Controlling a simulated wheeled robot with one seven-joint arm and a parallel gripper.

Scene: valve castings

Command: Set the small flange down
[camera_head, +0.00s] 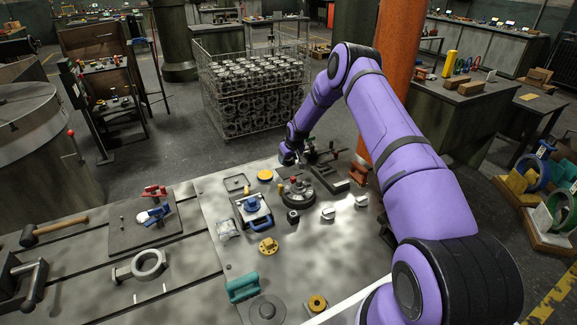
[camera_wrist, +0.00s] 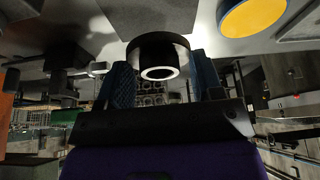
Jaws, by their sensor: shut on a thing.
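My gripper (camera_head: 287,156) is at the far edge of the metal worktable, at the end of the purple arm. In the wrist view its two blue textured fingers (camera_wrist: 163,80) are shut on the small flange (camera_wrist: 158,50), a dark round piece with a bright ring around its opening. The flange is close to the grey table surface; I cannot tell whether it touches. In the head view the flange is hidden or too small to make out at the gripper.
A yellow disc (camera_head: 265,174) lies near the gripper and also shows in the wrist view (camera_wrist: 252,14). A dark round fixture (camera_head: 296,190) and a blue-handled part (camera_head: 252,207) stand nearer. A wire crate of castings (camera_head: 205,72) stands beyond the table. Bare table shows front right.

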